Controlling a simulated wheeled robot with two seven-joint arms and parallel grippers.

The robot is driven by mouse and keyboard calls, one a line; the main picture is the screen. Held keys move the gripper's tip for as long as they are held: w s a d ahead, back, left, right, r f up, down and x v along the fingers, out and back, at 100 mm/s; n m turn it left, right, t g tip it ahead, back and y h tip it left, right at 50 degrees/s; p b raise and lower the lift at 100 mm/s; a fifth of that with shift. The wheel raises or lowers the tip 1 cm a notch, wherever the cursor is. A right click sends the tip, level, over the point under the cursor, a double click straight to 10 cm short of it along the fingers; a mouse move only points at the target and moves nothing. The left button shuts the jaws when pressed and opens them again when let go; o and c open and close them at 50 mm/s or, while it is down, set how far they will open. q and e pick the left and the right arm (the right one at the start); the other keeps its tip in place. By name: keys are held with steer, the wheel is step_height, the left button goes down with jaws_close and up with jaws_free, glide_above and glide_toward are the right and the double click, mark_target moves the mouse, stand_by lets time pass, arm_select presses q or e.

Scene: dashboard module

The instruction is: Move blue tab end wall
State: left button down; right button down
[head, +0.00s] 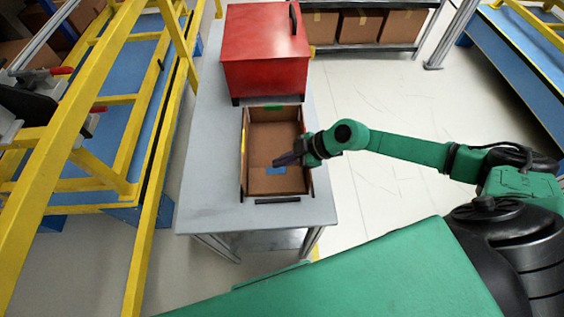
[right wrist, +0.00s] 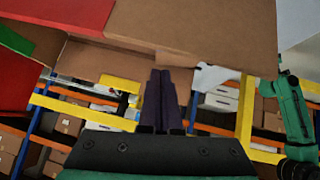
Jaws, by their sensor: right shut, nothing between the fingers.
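An open brown cardboard box (head: 244,175) stands on the grey table. A blue tab (head: 277,171) shows inside its near end, by the end wall; I cannot tell whether that wall stands or is folded in. A green tab (head: 273,107) marks the far end and a yellow tab (head: 243,138) the left side. My right gripper (head: 287,158) reaches over the box's right wall, shut and empty, above and beyond the blue tab. In the right wrist view its dark fingers (right wrist: 161,85) are together below brown cardboard panels (right wrist: 205,30). My left gripper is out of view.
A red case (head: 264,60) with a black handle stands on the table behind the box. A dark bar (head: 277,200) lies at the box's near edge. Yellow framing (head: 150,150) stands left of the table (head: 205,195). The table's near left surface is clear.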

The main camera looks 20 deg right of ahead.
mark_target(271, 170)
steer(key=f, duration=0.3)
steer(key=shift+w, duration=0.2)
steer(key=shift+f, duration=0.3)
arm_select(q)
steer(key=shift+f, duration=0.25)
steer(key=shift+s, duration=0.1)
arm_select(e)
steer(key=shift+d, duration=0.1)
